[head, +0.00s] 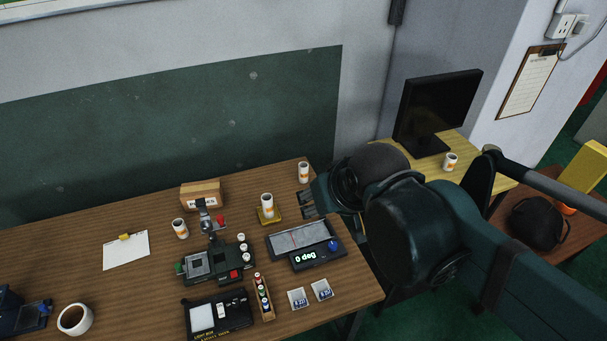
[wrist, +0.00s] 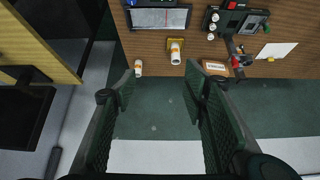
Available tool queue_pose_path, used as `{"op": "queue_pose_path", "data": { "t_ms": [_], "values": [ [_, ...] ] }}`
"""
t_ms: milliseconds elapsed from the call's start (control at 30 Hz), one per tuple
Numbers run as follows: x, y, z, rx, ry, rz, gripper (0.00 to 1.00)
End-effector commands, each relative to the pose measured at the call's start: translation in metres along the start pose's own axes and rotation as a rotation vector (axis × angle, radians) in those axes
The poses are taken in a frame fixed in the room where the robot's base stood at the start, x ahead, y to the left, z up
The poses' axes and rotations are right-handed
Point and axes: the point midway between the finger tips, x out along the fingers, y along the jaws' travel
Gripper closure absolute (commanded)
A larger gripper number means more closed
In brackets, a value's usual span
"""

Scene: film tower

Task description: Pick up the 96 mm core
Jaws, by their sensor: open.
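Several white cylinders with orange bands look like cores, and I cannot read their sizes, so I cannot tell which is the 96 mm one. One core (head: 267,202) stands on a yellow base (head: 268,217). Another core (head: 304,172) stands near the table's back right edge, and a third (head: 180,228) stands left of the box. In the wrist view, the core on the base (wrist: 175,53) and the edge core (wrist: 138,68) lie beyond my fingertips. My gripper (wrist: 160,84) is open and empty, with its fingers wide apart.
A cardboard box (head: 201,193), a green device (head: 216,262), a scale-like unit reading "0 deg" (head: 305,245) and a rack of small bottles (head: 263,296) crowd the wooden table. A monitor (head: 437,108) and another banded cylinder (head: 450,162) stand on the side table.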

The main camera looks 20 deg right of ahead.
Motion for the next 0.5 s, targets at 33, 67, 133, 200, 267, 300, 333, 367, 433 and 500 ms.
{"op": "queue_pose_path", "data": {
  "t_ms": [33, 67, 133, 200, 267, 300, 333, 367, 433, 500],
  "values": [
    [0.002, 0.001, -0.005, 0.005, -0.003, 0.002, 0.56],
    [0.003, 0.001, -0.007, 0.009, -0.005, 0.004, 0.56],
    [0.007, 0.003, -0.015, 0.02, -0.01, 0.008, 0.56],
    [0.011, 0.004, -0.023, 0.031, -0.016, 0.012, 0.56],
    [0.015, 0.005, -0.03, 0.042, -0.022, 0.017, 0.56],
    [0.018, 0.007, -0.035, 0.049, -0.026, 0.021, 0.56],
    [0.02, 0.007, -0.039, 0.054, -0.028, 0.023, 0.56],
    [0.022, 0.008, -0.043, 0.06, -0.031, 0.026, 0.56],
    [0.028, 0.01, -0.051, 0.073, -0.037, 0.031, 0.56],
    [0.034, 0.011, -0.06, 0.086, -0.043, 0.037, 0.56]
  ]
}}
